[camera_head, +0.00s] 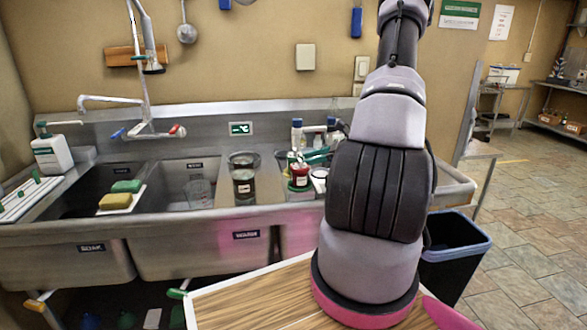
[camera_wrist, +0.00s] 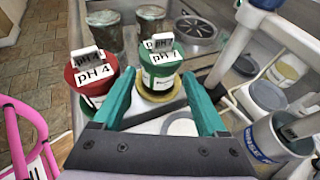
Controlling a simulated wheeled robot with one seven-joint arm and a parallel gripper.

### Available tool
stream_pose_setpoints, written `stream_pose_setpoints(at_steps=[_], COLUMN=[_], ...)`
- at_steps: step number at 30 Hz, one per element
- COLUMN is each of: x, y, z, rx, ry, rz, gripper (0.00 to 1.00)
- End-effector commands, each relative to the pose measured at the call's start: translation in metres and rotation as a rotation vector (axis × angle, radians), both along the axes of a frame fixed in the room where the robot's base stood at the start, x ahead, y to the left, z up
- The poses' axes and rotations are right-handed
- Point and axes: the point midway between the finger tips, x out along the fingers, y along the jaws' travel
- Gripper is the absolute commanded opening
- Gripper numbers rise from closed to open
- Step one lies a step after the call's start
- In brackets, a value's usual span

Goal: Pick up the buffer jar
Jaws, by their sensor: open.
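A green-lidded jar labelled pH 7 (camera_wrist: 161,68) stands on a yellowish round base in the wrist view. A red-lidded jar labelled pH 4 (camera_wrist: 92,78) stands just left of it; its red part also shows in the head view (camera_head: 299,182). My gripper (camera_wrist: 158,80) is open, with teal fingers. In the picture one fingertip lies on each side of the green jar, the left one between the two jars. I cannot tell whether the fingers touch either jar. In the head view my arm hides part of this area.
Right of the jars are a white pipe-like bar (camera_wrist: 233,50), a grey-lidded cup (camera_wrist: 268,97) and a blue-labelled container (camera_wrist: 275,138). The sink basins (camera_head: 190,185) are at left in the head view.

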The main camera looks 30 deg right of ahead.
Motion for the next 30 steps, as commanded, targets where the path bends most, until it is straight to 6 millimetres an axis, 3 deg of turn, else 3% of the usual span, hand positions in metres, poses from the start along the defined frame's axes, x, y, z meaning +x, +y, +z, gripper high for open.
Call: stream_pose_setpoints(at_steps=[12,22,28,30], x=[0.031,0.035,0.035,0.035], y=[0.036,0.04,0.04,0.04], z=[-0.02,-0.022,-0.022,-0.022], rx=[0.0,0.0,-0.001,-0.001], ry=[0.0,0.0,0.0,0.0], rz=[0.004,0.001,0.001,0.001], gripper=[0.75,0.75,0.0,0.0])
